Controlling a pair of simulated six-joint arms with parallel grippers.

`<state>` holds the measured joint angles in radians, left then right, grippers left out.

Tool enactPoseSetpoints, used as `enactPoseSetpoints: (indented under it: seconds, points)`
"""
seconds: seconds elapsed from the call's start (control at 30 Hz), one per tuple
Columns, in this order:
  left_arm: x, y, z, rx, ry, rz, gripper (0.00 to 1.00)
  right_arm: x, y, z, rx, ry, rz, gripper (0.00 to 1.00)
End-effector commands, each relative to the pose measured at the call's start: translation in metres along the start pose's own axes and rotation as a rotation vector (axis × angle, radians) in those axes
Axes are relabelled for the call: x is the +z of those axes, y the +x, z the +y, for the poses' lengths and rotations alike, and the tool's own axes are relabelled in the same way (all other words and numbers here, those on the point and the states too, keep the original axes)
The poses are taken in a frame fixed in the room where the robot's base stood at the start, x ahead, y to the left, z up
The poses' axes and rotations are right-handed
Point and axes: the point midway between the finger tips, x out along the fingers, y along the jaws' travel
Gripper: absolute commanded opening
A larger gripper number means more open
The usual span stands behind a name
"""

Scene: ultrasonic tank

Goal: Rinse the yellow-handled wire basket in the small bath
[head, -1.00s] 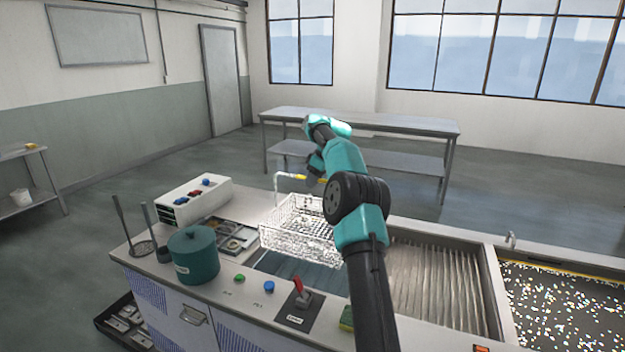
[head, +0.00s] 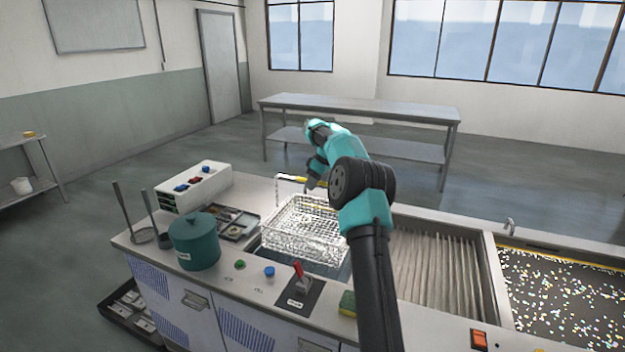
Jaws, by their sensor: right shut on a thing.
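The wire basket (head: 300,226) is at the opening of the small bath (head: 335,271), whose dark inside shows below and to the right of it. I cannot tell how deep the basket sits in the bath. My left gripper is not in view.
A red switch (head: 299,270) and sponge (head: 347,303) are in front. A ribbed drainboard (head: 435,270) and larger speckled tank (head: 565,290) lie to the right.

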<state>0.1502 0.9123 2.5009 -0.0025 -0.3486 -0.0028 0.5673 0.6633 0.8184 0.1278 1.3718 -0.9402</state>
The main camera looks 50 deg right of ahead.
Motion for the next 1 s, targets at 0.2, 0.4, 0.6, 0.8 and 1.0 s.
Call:
enactPoseSetpoints:
  seconds: [0.2, 0.4, 0.6, 0.8, 1.0]
  points:
    - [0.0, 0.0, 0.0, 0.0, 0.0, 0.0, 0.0, 0.005, 0.011, 0.002, 0.001, -0.001, 0.002, 0.0]
    - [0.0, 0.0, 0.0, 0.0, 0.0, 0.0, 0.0, 0.009, 0.022, 0.004, 0.001, -0.001, 0.002, 0.0]
    - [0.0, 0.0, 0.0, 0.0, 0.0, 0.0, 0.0, 0.013, 0.033, 0.006, 0.0, -0.001, 0.002, 0.0]
    - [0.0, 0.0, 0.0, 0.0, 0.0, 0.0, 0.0, 0.018, 0.044, 0.008, 0.0, -0.002, 0.001, 0.0]
    - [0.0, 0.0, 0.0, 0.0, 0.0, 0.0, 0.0, 0.023, 0.056, 0.011, 0.0, -0.001, 0.001, 0.0]
